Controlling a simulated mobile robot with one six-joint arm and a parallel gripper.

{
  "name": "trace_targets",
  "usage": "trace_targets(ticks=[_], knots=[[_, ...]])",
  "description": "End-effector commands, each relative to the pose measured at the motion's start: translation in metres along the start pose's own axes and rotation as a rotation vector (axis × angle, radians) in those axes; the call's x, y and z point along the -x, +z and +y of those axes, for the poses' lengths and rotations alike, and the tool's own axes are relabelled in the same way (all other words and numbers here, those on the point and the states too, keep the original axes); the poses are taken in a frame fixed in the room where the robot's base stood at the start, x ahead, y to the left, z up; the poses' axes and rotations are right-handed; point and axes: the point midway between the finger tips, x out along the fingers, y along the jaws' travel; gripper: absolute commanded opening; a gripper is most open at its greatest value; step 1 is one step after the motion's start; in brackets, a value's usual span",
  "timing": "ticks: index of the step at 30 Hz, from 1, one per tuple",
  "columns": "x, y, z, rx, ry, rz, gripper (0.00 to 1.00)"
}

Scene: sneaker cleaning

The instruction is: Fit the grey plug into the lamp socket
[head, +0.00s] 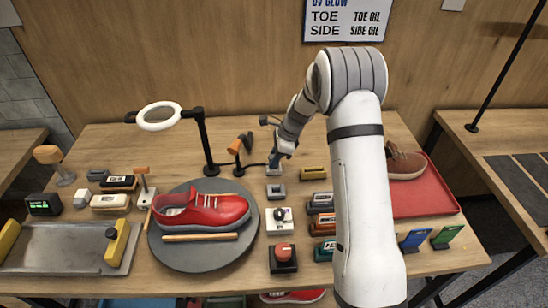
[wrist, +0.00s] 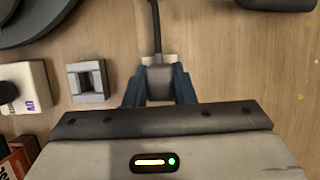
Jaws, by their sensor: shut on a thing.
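My gripper (head: 279,160) is shut on the grey plug (wrist: 158,82), near the back of the table. In the wrist view the blue fingers (wrist: 158,92) clasp the plug from both sides, and a dark cable runs up from it. Pale edges show at the plug's far end; I cannot tell what they belong to. The grey block with a square opening, seemingly the lamp socket (head: 275,191), sits on the table in front of the gripper. It also shows in the wrist view (wrist: 88,81), left of the plug and apart from it. Its opening looks empty.
A small black and orange lamp (head: 238,150) stands left of my gripper. A white box with a knob (head: 280,221) is in front of the socket. The turntable (head: 180,258) bears a red sneaker (head: 203,210). Several labelled brushes (head: 321,204) lie to the right.

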Motion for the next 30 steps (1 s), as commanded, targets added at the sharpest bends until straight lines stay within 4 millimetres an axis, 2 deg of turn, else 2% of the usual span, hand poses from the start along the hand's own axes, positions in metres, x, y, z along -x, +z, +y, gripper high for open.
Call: trace_targets(ticks=[6, 7, 16, 24, 30], knots=[[-0.006, -0.003, 0.0, 0.0, 0.0, 0.0, 0.03], [-0.005, -0.002, 0.0, 0.0, 0.0, 0.0, 0.25], [-0.005, -0.002, 0.0, 0.0, 0.0, 0.0, 0.49], [-0.002, -0.002, 0.0, 0.0, -0.001, 0.0, 0.49], [0.026, -0.003, -0.001, 0.0, -0.005, 0.0, 0.49]])
